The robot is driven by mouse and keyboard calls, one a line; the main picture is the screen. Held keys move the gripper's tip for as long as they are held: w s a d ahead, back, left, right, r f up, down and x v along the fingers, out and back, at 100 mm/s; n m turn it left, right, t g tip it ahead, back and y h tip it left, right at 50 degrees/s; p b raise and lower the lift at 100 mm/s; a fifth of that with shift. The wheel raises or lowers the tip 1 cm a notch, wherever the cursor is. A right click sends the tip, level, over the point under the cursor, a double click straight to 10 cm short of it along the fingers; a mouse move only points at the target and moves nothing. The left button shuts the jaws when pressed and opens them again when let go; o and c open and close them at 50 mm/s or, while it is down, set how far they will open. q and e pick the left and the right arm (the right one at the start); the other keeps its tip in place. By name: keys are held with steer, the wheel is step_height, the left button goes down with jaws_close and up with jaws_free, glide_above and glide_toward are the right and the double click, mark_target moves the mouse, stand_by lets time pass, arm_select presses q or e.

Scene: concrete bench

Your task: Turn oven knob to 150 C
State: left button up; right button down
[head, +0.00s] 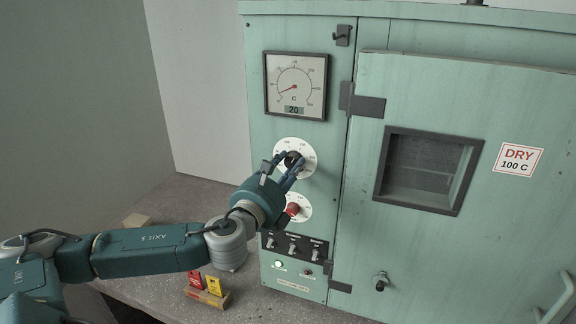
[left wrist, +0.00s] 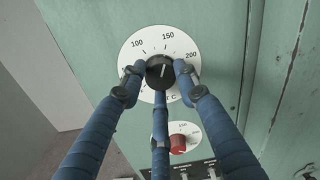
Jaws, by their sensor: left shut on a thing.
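The black oven knob (head: 293,158) sits in the middle of a white round dial (head: 308,168) on the green oven's front panel. My left gripper (head: 286,163) is shut on the knob, with blue fingers around it. In the left wrist view the fingers hold the black knob (left wrist: 160,71) from left, right and below. The dial (left wrist: 135,52) there shows 100, 150 and 200; its lower numbers are partly hidden. A pale line on the knob points up, roughly toward 150. My right gripper is not in view.
A red knob (head: 293,209) on a smaller dial is just below. Above is a temperature gauge (head: 295,86) with a display reading 20. Switches (head: 292,246) sit lower down. The oven door (head: 450,120) has a "DRY 100 C" label (head: 519,159).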

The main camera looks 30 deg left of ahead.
arm_select(q)
steer(key=shift+a+r, duration=0.25)
steer(key=shift+r, duration=0.35)
steer(key=o, duration=1.2)
steer(key=shift+w, duration=0.1)
steer(key=shift+c, duration=0.2)
steer(key=shift+f, duration=0.35)
steer(key=s+d, duration=0.1)
steer(key=s, duration=0.6)
steer(key=shift+d, duration=0.25)
steer(key=shift+f, duration=0.1)
